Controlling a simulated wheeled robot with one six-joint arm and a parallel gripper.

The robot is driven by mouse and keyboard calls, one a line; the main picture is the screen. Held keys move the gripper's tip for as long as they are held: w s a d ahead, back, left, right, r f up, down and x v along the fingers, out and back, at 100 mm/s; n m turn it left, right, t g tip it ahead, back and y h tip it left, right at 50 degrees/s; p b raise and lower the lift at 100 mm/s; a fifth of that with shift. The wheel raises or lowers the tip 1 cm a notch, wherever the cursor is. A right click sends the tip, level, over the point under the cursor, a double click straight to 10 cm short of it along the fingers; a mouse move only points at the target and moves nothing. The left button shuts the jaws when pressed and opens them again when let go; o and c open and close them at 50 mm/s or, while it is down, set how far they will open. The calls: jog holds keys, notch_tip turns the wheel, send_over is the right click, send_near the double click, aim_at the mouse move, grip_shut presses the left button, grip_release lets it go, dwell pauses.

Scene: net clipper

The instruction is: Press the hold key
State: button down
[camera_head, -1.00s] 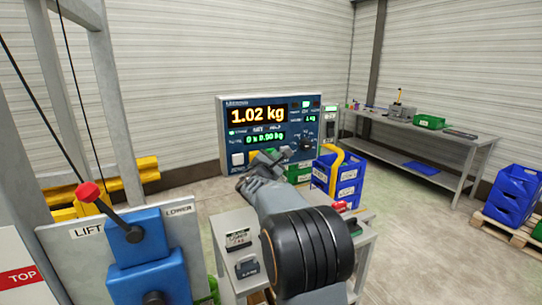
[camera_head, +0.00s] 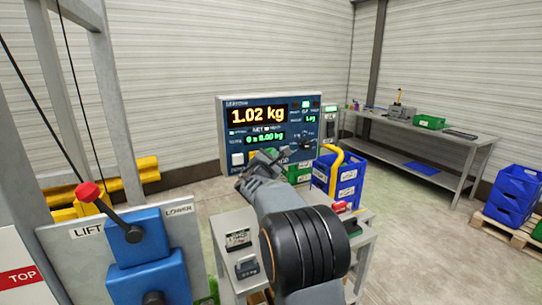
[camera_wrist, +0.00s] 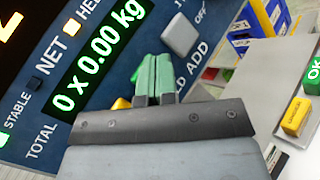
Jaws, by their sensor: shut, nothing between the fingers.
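The weighing panel (camera_head: 228,127) reads 1.02 kg, with "0 x 0.00 kg" below. An amber lamp (camera_wrist: 72,24) by HELD is lit. In the head view my gripper (camera_head: 262,158) is at the panel's lower edge and hides part of the key row.
A grey key (camera_wrist: 180,35) by ADD is right of the hold key; a yellow key (camera_wrist: 121,103) shows at its left. A white key (camera_head: 237,159) is at the panel's lower left. Blue bins (camera_head: 345,174) stand right of the panel. The lift lever (camera_head: 105,206) is at left.

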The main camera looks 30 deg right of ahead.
jog(key=shift+s+f, duration=0.1)
jog(key=shift+s+a+b, duration=0.15)
jog(key=shift+s+b, duration=0.6)
jog(key=shift+b, duration=0.05)
jog(key=shift+s+a+b, duration=0.15)
jog(key=shift+s+b, duration=0.75)
jog(key=shift+s, duration=0.35)
jog(key=shift+s+a+b, duration=0.15)
jog(key=shift+s+b, duration=0.75)
jog(key=shift+s, duration=0.3)
